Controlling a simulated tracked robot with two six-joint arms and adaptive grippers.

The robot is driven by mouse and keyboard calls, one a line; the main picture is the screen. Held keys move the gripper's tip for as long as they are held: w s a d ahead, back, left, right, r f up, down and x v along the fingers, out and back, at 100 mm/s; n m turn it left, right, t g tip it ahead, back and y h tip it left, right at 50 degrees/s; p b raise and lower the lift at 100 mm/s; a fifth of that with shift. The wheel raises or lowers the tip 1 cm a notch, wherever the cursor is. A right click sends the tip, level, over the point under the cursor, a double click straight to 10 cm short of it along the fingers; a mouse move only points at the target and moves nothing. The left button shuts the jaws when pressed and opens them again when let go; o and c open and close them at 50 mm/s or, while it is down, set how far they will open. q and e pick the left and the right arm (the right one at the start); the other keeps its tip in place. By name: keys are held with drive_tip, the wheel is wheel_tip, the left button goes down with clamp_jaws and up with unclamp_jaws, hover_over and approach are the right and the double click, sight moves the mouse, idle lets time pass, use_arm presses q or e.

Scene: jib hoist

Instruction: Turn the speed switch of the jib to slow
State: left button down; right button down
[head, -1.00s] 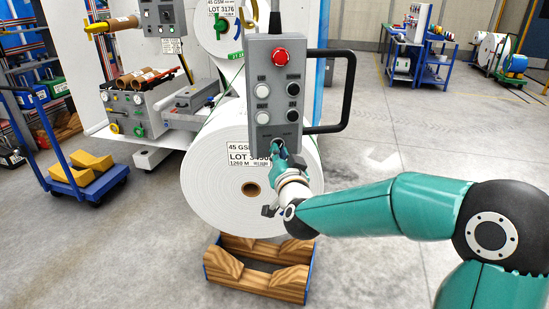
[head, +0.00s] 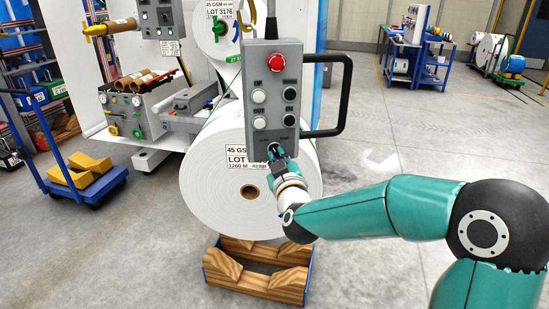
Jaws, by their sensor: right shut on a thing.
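The grey control pendant (head: 273,108) hangs upright at the centre, with a red mushroom button (head: 277,63) at its top, two white buttons and two black buttons below, and a black side handle (head: 347,95). The speed switch sits at the pendant's lower end under small lettering too small to read, and my gripper hides it. My right gripper (head: 276,153) is at that spot, its fingers shut on the speed switch. My left gripper is out of view.
A large white paper roll (head: 215,178) stands behind the pendant, with a wooden cradle (head: 258,282) on the floor below it. A blue cart (head: 92,187) with yellow blocks is at the left. The floor at the right is open.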

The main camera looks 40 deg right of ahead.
drive_tip(key=n, duration=0.3)
drive_tip(key=shift+d+r+n+p, duration=0.1)
drive_tip(key=shift+r+n+p, duration=0.2)
drive_tip(key=shift+r+p, duration=0.1)
drive_tip(key=c, duration=1.2)
unclamp_jaws()
drive_tip(key=shift+w+f, duration=0.1)
drive_tip(key=shift+f, duration=0.15)
drive_tip(key=v, duration=1.2)
